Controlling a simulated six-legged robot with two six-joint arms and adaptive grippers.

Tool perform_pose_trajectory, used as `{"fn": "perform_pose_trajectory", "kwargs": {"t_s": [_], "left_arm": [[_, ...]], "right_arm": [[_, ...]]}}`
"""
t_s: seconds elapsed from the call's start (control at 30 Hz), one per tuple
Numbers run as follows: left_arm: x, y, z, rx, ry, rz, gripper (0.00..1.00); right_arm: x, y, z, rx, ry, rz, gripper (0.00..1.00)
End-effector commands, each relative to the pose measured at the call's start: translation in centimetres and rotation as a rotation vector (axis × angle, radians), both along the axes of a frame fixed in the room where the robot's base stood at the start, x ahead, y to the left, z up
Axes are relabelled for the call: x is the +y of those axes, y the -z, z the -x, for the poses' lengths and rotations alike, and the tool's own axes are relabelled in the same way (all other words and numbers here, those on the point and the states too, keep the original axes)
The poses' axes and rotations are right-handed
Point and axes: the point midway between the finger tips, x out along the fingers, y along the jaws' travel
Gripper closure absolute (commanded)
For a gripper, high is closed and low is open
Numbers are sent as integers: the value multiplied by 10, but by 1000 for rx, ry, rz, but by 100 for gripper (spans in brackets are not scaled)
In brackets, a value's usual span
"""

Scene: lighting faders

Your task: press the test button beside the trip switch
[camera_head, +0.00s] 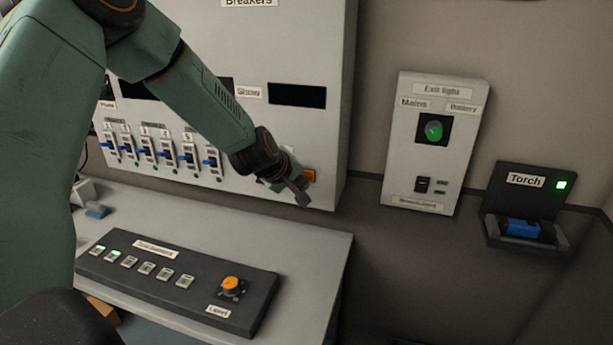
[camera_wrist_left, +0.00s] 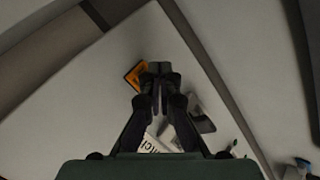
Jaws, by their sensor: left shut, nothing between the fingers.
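The orange test button (camera_head: 310,175) is at the lower right of the grey breaker cabinet (camera_head: 325,100), partly behind my left gripper. It shows as an orange square (camera_wrist_left: 134,76) in the left wrist view, just left of the fingertips. My left gripper (camera_head: 301,196) is shut and empty, its tips close in front of the cabinet by the button. I cannot tell whether they touch. In the left wrist view the shut fingertips (camera_wrist_left: 156,70) partly cover the button's edge. A dark lever-like part (camera_wrist_left: 200,114), perhaps the trip switch, lies right of the fingers. My right gripper is out of view.
A row of blue-handled breakers (camera_head: 167,155) runs left of my forearm. Below is a desk (camera_head: 310,250) with a dark fader panel (camera_head: 190,262) and orange knob (camera_head: 232,284). An exit light box (camera_head: 460,150) and torch holder (camera_head: 540,180) are on the right wall.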

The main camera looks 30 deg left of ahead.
Motion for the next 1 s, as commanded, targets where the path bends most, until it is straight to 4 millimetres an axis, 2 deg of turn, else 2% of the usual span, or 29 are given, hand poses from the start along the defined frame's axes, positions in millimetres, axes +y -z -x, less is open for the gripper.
{"fn": "perform_pose_trajectory", "kwargs": {"t_s": [0.5, 1.0], "left_arm": [[-10, -3, 41, -1, 0, 1, 100], [-10, -1, 43, -1, 0, 0, 100]], "right_arm": [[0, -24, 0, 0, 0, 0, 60], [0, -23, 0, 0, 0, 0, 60]]}}
